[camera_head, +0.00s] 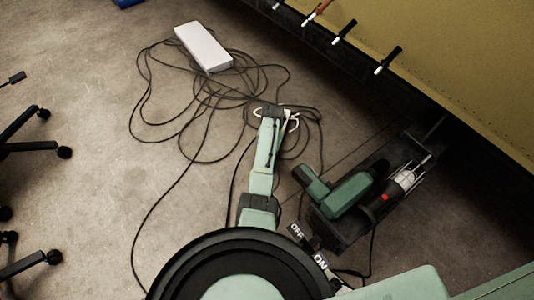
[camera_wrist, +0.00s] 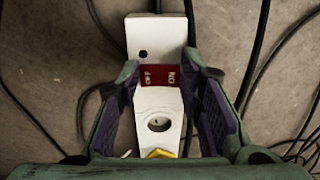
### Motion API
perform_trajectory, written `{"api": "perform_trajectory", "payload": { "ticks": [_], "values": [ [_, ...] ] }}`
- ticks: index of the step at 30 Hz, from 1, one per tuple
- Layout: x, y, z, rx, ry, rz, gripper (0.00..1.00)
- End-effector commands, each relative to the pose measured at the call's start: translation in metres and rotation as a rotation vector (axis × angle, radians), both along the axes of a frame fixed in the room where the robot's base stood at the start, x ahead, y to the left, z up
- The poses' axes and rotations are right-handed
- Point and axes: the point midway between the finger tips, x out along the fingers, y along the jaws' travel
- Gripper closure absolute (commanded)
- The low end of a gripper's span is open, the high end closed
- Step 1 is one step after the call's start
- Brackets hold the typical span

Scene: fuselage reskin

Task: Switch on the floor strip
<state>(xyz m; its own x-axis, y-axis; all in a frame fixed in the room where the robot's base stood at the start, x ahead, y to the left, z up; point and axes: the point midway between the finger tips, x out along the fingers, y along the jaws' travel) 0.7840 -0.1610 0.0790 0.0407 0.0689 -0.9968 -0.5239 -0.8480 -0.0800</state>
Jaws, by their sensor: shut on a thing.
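The floor strip (camera_wrist: 155,38) is white and lies between my fingers in the wrist view. Its red rocker switch (camera_wrist: 160,77), lettered OFF and ON, sits between my fingertips, and a round socket is nearer my palm. My gripper (camera_wrist: 158,80) is shut on the strip, one finger on each long side. In the head view my gripper (camera_head: 275,113) is low over the floor cables, and only slim white edges show around its fingers. I cannot tell which way the rocker is tipped.
A white box (camera_head: 204,48) lies on the floor among looped black cables (camera_head: 190,105). A tool tray (camera_head: 345,228) with a green drill (camera_head: 348,193) is right of my arm. A yellow panel (camera_head: 450,60) bounds the upper right. Chair legs (camera_head: 35,145) stand at the left.

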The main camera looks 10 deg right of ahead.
Motion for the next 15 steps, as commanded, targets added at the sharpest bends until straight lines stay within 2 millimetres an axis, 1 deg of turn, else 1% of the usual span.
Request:
{"api": "perform_trajectory", "payload": {
  "ticks": [5, 12, 13, 15],
  "values": [
    [0.0019, 0.0024, 0.0006, -0.075, 0.044, 0.0, 0.95],
    [0.0019, 0.0019, 0.0003, -0.076, 0.044, -0.001, 0.95],
    [0.002, 0.0018, 0.0003, -0.076, 0.044, -0.001, 0.65],
    [0.0019, 0.0018, 0.0004, -0.076, 0.044, -0.001, 0.6]
  ]
}}
